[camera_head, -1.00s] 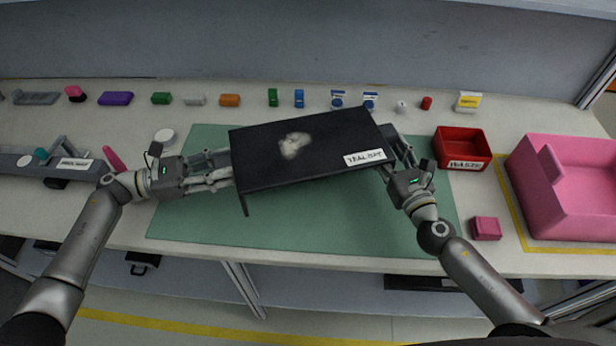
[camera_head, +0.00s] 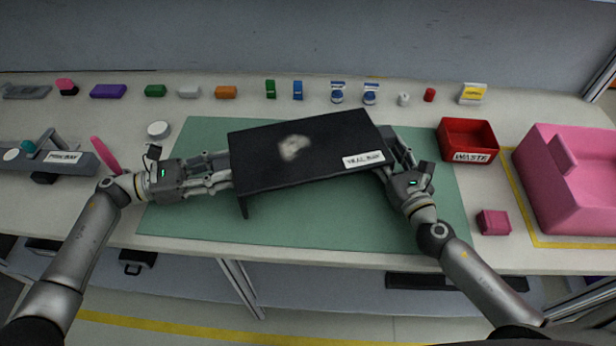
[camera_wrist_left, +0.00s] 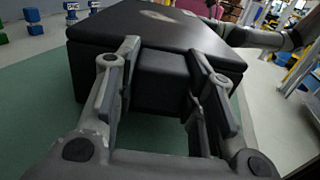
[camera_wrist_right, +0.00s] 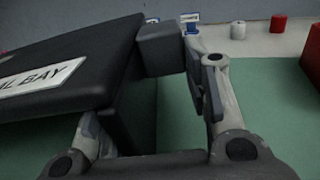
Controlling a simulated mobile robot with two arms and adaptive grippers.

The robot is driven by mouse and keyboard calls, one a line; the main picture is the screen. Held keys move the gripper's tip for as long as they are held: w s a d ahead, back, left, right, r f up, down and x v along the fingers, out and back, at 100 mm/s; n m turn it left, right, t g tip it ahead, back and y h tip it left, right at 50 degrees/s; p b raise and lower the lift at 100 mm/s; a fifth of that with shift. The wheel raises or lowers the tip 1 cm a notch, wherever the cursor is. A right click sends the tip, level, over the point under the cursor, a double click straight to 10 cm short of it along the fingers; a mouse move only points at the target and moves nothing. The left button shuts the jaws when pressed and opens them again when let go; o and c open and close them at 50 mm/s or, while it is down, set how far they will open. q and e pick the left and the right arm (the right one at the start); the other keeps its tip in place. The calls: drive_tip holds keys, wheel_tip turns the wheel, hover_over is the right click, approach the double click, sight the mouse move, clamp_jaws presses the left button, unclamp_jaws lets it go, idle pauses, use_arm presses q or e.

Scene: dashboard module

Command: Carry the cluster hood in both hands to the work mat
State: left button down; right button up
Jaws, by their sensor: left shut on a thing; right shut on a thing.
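The cluster hood (camera_head: 322,141) is a black, flat-topped piece with a pale smudge and a white label. It is held over the green work mat (camera_head: 320,228), slightly tilted, its right end farther back. Whether it touches the mat is unclear. My left gripper (camera_head: 226,171) is shut on its left end, and the left wrist view shows the fingers on either side of a black block of the hood (camera_wrist_left: 165,85). My right gripper (camera_head: 392,165) is shut on its right end. The right wrist view shows the hood (camera_wrist_right: 85,60) between the fingers, with the grip partly hidden.
A red waste bin (camera_head: 467,152) and a large pink part (camera_head: 565,180) stand right of the mat. A small pink block (camera_head: 493,222) lies by the mat's right edge. A grey fixture (camera_head: 45,158) and a white round tin (camera_head: 158,129) are at left. Several small items line the back.

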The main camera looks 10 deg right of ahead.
use_arm(q)
drive_tip(key=shift+f+b, duration=0.4)
drive_tip(key=shift+f, duration=0.15)
use_arm(e)
drive_tip(key=shift+f, duration=0.65)
use_arm(q)
drive_tip(key=c, duration=0.9)
unclamp_jaws()
drive_tip(key=shift+r, duration=0.15)
use_arm(e)
drive_tip(key=o, duration=1.4)
drive_tip(key=shift+r, duration=0.2)
use_arm(q)
drive_tip(key=a, duration=0.7)
drive_tip(key=s+a, duration=0.1)
drive_tip(key=a, duration=0.3)
drive_tip(key=shift+a, duration=0.45)
use_arm(e)
drive_tip(key=shift+s, duration=0.15)
drive_tip(key=s, duration=0.7)
drive_tip(key=s+d, duration=0.1)
drive_tip(key=s, duration=0.3)
drive_tip(key=shift+s, duration=0.35)
drive_tip(key=shift+r, duration=0.1)
